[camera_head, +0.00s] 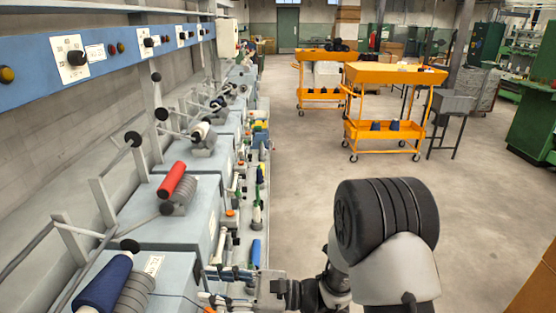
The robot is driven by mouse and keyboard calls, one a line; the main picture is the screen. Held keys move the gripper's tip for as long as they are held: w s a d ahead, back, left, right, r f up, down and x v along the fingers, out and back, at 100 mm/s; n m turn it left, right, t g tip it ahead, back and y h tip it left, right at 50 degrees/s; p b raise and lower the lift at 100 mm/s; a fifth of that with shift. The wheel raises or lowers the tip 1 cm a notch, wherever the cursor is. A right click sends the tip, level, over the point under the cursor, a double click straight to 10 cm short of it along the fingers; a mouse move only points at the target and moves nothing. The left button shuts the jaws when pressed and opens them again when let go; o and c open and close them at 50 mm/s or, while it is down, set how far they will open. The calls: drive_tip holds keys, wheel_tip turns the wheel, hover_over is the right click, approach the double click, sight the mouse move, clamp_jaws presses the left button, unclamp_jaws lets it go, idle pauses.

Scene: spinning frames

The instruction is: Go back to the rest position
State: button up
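My arm comes in at the lower right, with a large black ribbed joint and a light grey link. My gripper (212,284) is at the bottom, left of the arm, and points left toward the near end of the spinning frame (150,213).
A red bobbin (171,180) and a dark blue bobbin (103,283) sit on the machine. A blue control panel (110,62) runs above. Orange carts (395,75) holding cones stand at the back, beside a grey stand (452,103). The middle floor is clear.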

drive_tip(key=s+d+r+n+g+h, duration=0.3)
drive_tip(key=s+n+h, duration=0.15)
drive_tip(key=s, duration=0.25)
drive_tip(key=s+d+r+n+g+h, duration=0.2)
drive_tip(key=s+d+r+n+h, duration=0.15)
drive_tip(key=s+n, duration=0.35)
drive_tip(key=s+d+r+n+t+h, duration=0.1)
drive_tip(key=d+t+h, duration=0.3)
drive_tip(key=d, duration=0.6)
drive_tip(key=s+d+r+n+t+h, duration=0.2)
drive_tip(key=s+d+n+t+h, duration=0.2)
drive_tip(key=d, duration=0.7)
drive_tip(key=h, duration=0.2)
drive_tip(key=shift+t+h, duration=0.3)
drive_tip(key=shift+c, duration=0.3)
